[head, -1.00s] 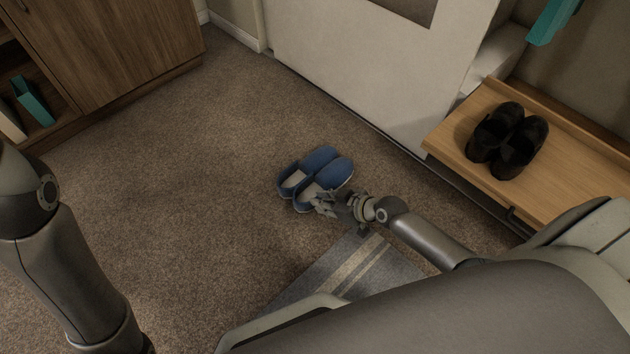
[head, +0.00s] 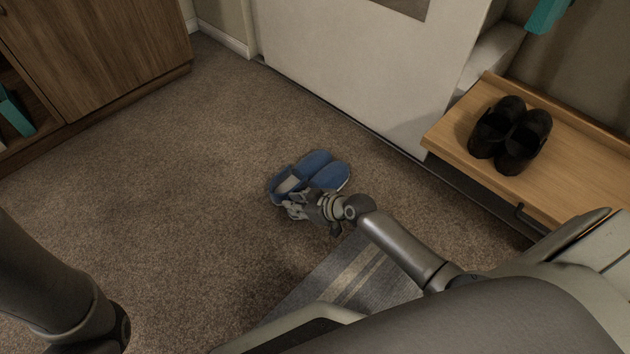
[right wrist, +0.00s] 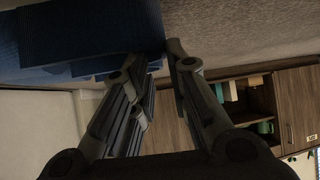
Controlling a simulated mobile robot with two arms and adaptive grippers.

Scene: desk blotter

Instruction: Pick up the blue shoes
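The pair of blue shoes (head: 318,170) sits side by side on the carpet in the middle of the head view, toes toward the upper right. My right gripper (head: 292,206) is at the near side of the closer shoe and hides part of it. In the right wrist view, blue shoe material (right wrist: 85,35) fills the upper left, beyond the left finger. The right gripper's fingers (right wrist: 164,62) stand apart with a narrow gap, and no shoe shows clearly between them. My left arm is at the lower left of the head view; its gripper is out of view.
A wooden bench (head: 455,140) at the right holds black shoes (head: 510,134). A striped grey mat (head: 345,275) lies below my right forearm. A white door (head: 350,70) is behind, and a wooden cabinet (head: 100,50) is at the upper left. Carpet left of the shoes is clear.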

